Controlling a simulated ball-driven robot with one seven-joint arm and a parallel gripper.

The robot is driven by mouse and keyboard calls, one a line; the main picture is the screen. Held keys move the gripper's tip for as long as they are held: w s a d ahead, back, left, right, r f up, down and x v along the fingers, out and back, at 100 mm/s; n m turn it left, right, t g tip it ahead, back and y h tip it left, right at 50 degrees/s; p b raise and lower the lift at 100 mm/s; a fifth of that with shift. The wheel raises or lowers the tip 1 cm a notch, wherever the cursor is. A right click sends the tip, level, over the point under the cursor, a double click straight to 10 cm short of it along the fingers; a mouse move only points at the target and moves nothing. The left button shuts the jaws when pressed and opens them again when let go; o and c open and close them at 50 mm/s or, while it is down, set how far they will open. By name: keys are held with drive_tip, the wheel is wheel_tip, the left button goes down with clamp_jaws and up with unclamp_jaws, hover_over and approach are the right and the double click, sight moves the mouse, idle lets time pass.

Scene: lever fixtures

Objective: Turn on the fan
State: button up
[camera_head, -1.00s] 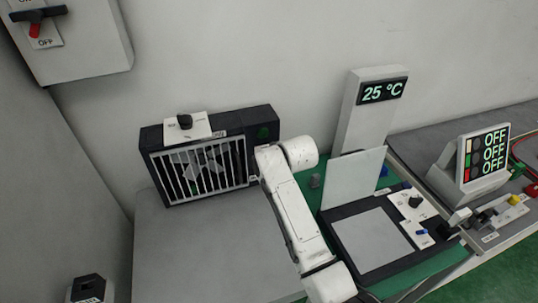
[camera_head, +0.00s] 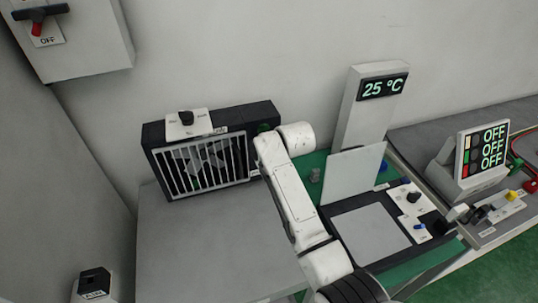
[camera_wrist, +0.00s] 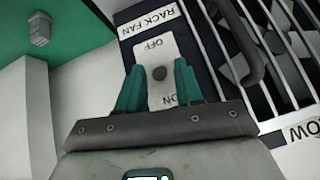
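The fan (camera_head: 205,165) is a dark box with a white-barred grille, on the grey table at the left in the head view. In the wrist view its grille (camera_wrist: 262,50) is at the upper right, beside a "RACK FAN" label (camera_wrist: 149,18). Below that label is a white switch plate (camera_wrist: 157,45) marked OFF and ON, with a small dark toggle (camera_wrist: 159,73). My gripper (camera_wrist: 159,75) is open, its two green fingers apart on either side of the plate and toggle. Contact with the toggle cannot be told. My arm largely hides the gripper in the head view.
A white knob panel (camera_head: 188,123) tops the fan. A wall switch box (camera_head: 88,50) hangs at upper left. The grey table front (camera_head: 200,240) is clear.

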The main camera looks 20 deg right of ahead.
drive_tip(key=shift+o, duration=0.3)
drive_tip(key=a+b+v, duration=0.1)
drive_tip(key=v, duration=0.9)
drive_tip(key=shift+s+d+r, duration=0.2)
drive_tip(key=shift+d+r, duration=0.15)
drive_tip(key=shift+d, duration=0.1)
